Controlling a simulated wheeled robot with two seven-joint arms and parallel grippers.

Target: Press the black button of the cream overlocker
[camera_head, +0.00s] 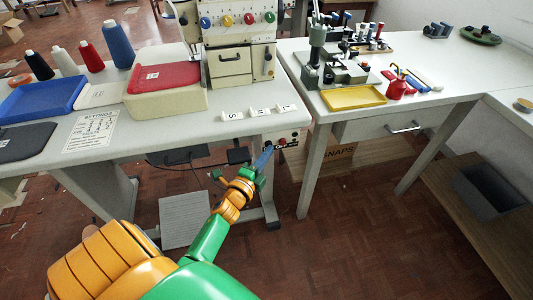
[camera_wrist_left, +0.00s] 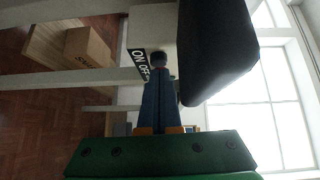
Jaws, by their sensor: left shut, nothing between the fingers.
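The cream overlocker (camera_head: 237,48) stands on the white table, with coloured dials across its front. A dark round button (camera_wrist_left: 158,58) shows right at the tips of my left gripper (camera_wrist_left: 158,72). The left gripper, with blue fingers (camera_head: 264,157), is shut and empty, just below and left of the box. I cannot tell whether the tips touch the button. My right gripper is not in view.
The table edge (camera_head: 190,136) runs just above the gripper. A large dark shape (camera_wrist_left: 215,50) is close beside the fingers in the wrist view. A foot pedal (camera_head: 186,220) stands below. A second table (camera_head: 345,118) with a yellow tray (camera_head: 353,97) stands to the right.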

